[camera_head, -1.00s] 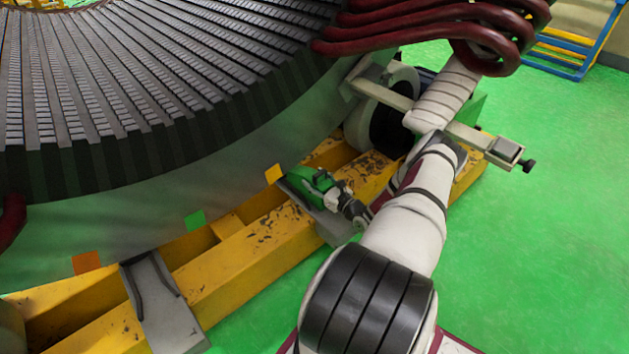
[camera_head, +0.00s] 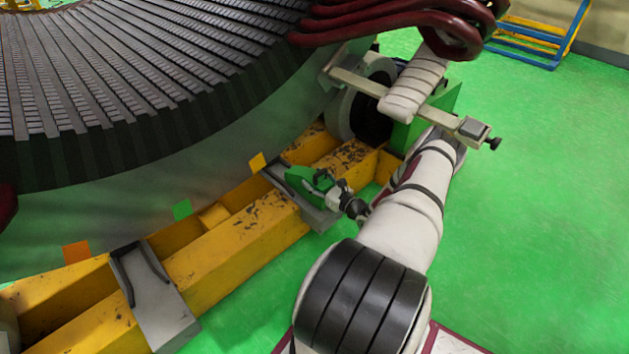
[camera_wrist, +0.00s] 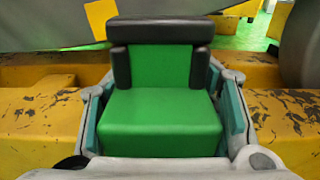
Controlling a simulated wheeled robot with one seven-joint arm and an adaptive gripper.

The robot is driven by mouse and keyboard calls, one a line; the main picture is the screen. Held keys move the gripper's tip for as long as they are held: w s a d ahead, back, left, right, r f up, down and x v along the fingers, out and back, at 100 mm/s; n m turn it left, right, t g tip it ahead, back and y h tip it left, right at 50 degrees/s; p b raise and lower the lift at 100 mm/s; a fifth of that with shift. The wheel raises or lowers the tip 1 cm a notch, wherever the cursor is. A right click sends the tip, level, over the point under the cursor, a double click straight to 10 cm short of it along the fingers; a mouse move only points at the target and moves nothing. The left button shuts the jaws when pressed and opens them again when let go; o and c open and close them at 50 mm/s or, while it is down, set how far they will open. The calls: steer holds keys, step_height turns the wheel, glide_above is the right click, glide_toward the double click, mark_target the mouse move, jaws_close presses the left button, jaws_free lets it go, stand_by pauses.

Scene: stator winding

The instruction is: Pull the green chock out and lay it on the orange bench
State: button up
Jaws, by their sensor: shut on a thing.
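The green chock (camera_head: 310,182) is in the grip of my gripper (camera_head: 334,190), over a grey plate (camera_head: 322,218) on the yellow beam in the head view. In the wrist view the chock (camera_wrist: 160,115) is a green stepped block with a dark top edge. My gripper's fingers (camera_wrist: 162,118) press on its left and right sides. The chock is beside the big grey stator's lower side; I cannot tell whether it still touches it. No orange bench shows in these views; a small orange tag (camera_head: 77,252) is on the stator's side.
The stator (camera_head: 130,220) fills the left. Dark red coils (camera_head: 390,20) hang above my arm. A grey clamp bar (camera_head: 400,100) and a roller (camera_head: 362,105) stand behind my gripper. Another grey plate (camera_head: 160,315) lies farther left on the yellow beam (camera_head: 230,255). Green floor is free on the right.

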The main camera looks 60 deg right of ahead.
steer(key=o, duration=1.8)
steer(key=shift+s, duration=0.15)
steer(key=v, duration=1.1)
steer(key=shift+s, duration=0.4)
